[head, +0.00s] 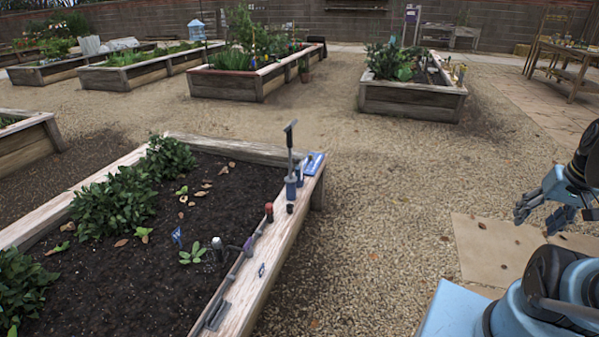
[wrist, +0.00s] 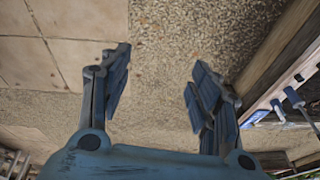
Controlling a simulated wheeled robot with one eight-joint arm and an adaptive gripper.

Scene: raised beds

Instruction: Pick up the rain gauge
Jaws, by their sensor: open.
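No object is plainly recognisable as the rain gauge. Another is a pale-topped grey cylinder (head: 218,249) upright in the soil by that rim. My gripper (head: 545,207) is at the right side of the head view, over the gravel and well apart from the bed. In the wrist view my gripper (wrist: 158,75) is open, with only ground between its fingers.
The near bed's wooden rim (head: 262,262) also bears a blue flat item (head: 314,164), a red-topped cylinder (head: 269,212) and small tools. Blue-ended items (wrist: 292,97) show at the wrist view's right edge. Gravel (head: 390,210) between bed and arm is clear. Other beds stand behind.

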